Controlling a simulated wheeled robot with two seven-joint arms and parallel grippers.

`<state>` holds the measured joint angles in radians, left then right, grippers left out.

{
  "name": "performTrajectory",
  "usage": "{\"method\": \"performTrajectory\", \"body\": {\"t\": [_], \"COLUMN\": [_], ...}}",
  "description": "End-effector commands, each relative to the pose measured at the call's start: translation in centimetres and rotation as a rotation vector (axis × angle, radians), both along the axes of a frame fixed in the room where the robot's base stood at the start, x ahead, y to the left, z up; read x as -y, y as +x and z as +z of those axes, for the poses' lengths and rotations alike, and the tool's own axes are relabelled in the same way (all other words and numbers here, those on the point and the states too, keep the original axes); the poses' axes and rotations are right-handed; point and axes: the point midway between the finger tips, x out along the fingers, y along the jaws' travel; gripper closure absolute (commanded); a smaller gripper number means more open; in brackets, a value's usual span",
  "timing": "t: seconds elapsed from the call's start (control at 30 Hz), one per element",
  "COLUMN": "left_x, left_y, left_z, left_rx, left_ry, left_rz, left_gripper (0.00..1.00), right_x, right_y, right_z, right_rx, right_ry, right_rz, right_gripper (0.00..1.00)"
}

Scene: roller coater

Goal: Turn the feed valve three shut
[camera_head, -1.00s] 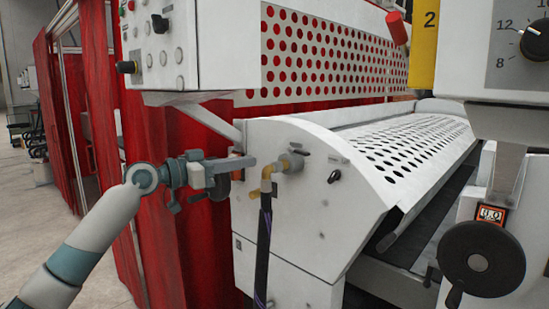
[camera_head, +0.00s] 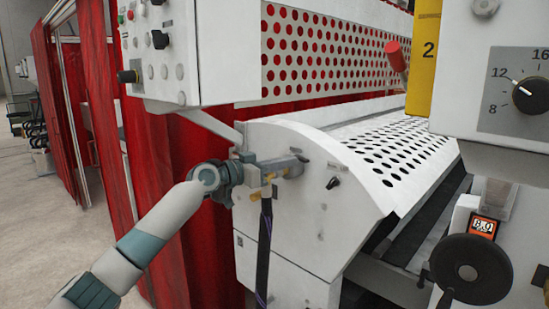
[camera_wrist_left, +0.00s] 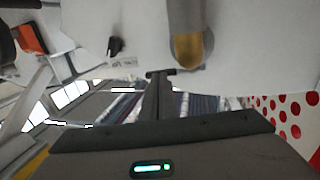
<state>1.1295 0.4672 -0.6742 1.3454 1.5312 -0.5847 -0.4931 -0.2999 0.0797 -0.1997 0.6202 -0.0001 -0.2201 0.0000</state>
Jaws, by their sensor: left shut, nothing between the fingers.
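On the white end panel of the roller machine, a brass fitting (camera_head: 258,195) with a dark hose (camera_head: 265,245) below it shows beside my left gripper (camera_head: 300,162). The gripper and wrist hide most of this valve and its lever in the head view. No readable label marks it as feed valve three. In the left wrist view, my left gripper's fingers (camera_wrist_left: 160,74) are shut and empty. A grey, brass-ended cylinder (camera_wrist_left: 188,40) shows close beside the fingertips; I cannot tell whether they touch. My right gripper is not in view.
A small black switch (camera_head: 333,183) sits right of the gripper on the white end panel (camera_head: 300,235). A control box (camera_head: 160,55) hangs above left. A red curtain (camera_head: 185,200) is behind my arm. A black handwheel (camera_head: 470,270) stands at right.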

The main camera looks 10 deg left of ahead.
Motion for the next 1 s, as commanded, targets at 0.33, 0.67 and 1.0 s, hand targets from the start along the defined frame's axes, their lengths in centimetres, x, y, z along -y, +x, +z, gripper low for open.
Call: {"method": "performTrajectory", "body": {"t": [0.33,0.67,1.0], "left_x": [0.7,1.1,2.7], "left_y": [0.6,0.6,1.0], "left_z": [-0.1,-0.3,-0.2], "left_rx": [0.001,0.002,0.001], "left_ry": [0.001,-0.001,-0.001], "left_rz": [0.0,-0.001,-0.001], "left_gripper": [1.0,1.0,1.0], "right_x": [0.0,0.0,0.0], "right_y": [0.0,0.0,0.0], "right_z": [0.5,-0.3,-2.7], "right_rx": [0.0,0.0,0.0], "right_ry": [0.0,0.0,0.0], "right_rz": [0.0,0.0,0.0], "right_gripper": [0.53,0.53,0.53]}}
